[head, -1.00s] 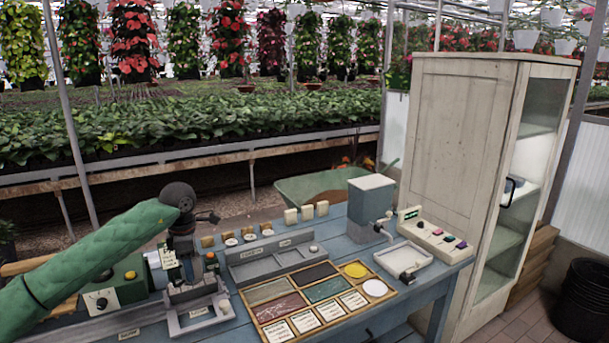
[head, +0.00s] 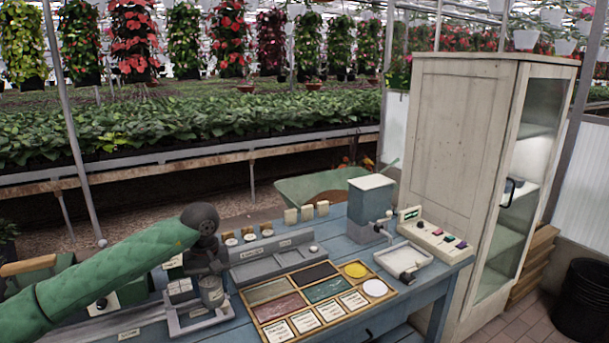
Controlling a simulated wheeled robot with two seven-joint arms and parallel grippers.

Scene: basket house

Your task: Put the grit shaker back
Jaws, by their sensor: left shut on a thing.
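My left gripper (head: 208,272) reaches in from the left and points down at the left part of the blue bench. It is shut on a small grey can-like shaker (head: 212,293). The shaker is upright at the right side of a grey stand (head: 190,325) with pale blocks in it. Whether its base touches the stand I cannot tell. The dark gripper body hides the shaker's top. My right gripper is not in view.
A wooden compartment tray (head: 290,281) with coloured materials lies right of the stand. Behind it is a grey labelled rack (head: 262,270). A grey dispenser (head: 369,205), a white tray (head: 404,258) and a button panel (head: 438,240) stand further right. A tall cabinet (head: 450,150) is beyond the bench.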

